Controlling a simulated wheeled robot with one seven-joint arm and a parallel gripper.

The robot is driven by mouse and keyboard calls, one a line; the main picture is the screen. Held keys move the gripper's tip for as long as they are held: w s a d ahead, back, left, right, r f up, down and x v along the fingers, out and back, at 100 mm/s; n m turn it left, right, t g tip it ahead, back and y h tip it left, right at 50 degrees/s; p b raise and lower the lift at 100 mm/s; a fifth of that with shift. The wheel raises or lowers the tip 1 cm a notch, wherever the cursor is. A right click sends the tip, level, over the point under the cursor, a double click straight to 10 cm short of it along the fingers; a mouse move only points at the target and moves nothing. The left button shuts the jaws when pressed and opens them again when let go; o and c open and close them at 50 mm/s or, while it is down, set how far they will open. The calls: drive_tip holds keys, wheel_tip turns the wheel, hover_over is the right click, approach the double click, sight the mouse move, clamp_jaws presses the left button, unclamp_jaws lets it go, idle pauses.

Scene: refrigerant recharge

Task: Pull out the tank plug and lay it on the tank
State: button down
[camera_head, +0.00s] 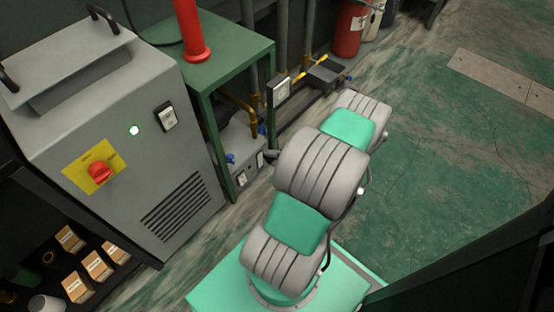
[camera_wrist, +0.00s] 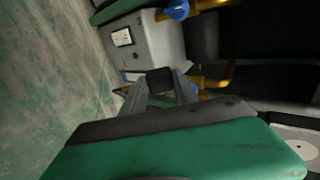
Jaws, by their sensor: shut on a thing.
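In the wrist view my gripper (camera_wrist: 163,92) has its two grey fingers closed on a small dark block, which I take to be the tank plug (camera_wrist: 160,77). It shows in front of the grey box I take for the tank (camera_wrist: 160,45). I cannot tell whether the plug is seated or clear of it. The box has a white label, a brass pipe and a blue valve handle. In the head view this grey box (camera_head: 241,148) stands low under the green table. My arm hides part of that area, and the fingers and plug are not clearly visible there.
The green table (camera_head: 228,55) carries a red cylinder (camera_head: 192,30). A grey machine (camera_head: 120,125) with a red knob stands left. Brass pipes (camera_head: 240,104) run close by the tank. A red extinguisher (camera_head: 348,28) stands at the back. The floor at right (camera_head: 450,150) is clear.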

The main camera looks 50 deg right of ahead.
drive_tip(key=shift+w+a+f+b, duration=0.1)
drive_tip(key=shift+w+f+b, duration=0.95)
drive_tip(key=shift+w, duration=1.95)
drive_tip(key=shift+w+a+f+b, duration=0.1)
drive_tip(key=shift+w+f+b, duration=0.4)
drive_tip(key=shift+w+b, duration=1.75)
drive_tip(key=shift+w+a+f+b, duration=0.1)
drive_tip(key=shift+w+f+b, duration=0.55)
drive_tip(key=shift+w, duration=3.6)
drive_tip(key=c, duration=0.9)
unclamp_jaws()
drive_tip(key=shift+o, duration=0.2)
